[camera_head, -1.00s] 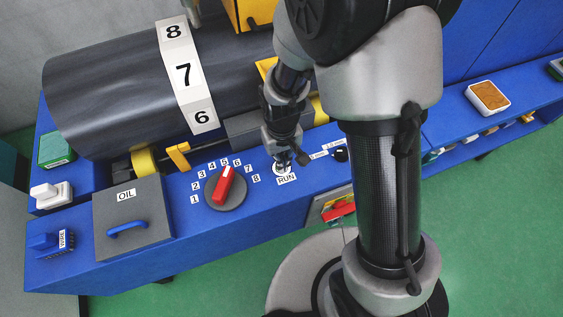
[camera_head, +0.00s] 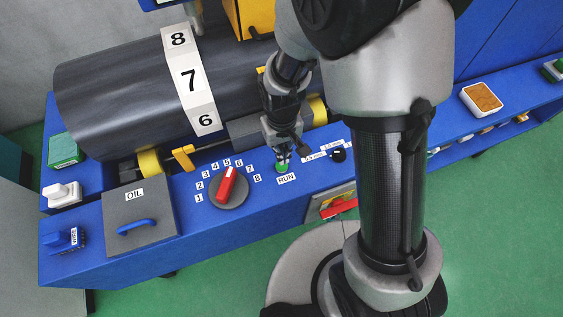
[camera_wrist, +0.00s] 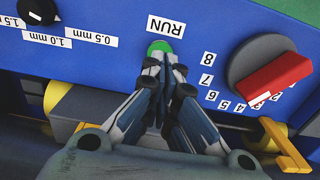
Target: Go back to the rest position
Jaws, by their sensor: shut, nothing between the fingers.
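My gripper (camera_head: 284,158) points down at the blue bench, right over the green RUN button (camera_head: 283,168). In the wrist view my gripper (camera_wrist: 165,62) has its fingertips together with nothing between them. The green button (camera_wrist: 160,46) shows just beyond the tips, partly hidden by them. I cannot tell whether the tips touch it. The RUN label (camera_wrist: 166,25) lies beside the button.
A red selector knob (camera_head: 227,185) with number labels is left of the button. A black knob (camera_head: 338,155) is to its right. The dark cylinder (camera_head: 115,95) with a numbered band lies behind. An OIL lid (camera_head: 135,213) with a blue handle is at left.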

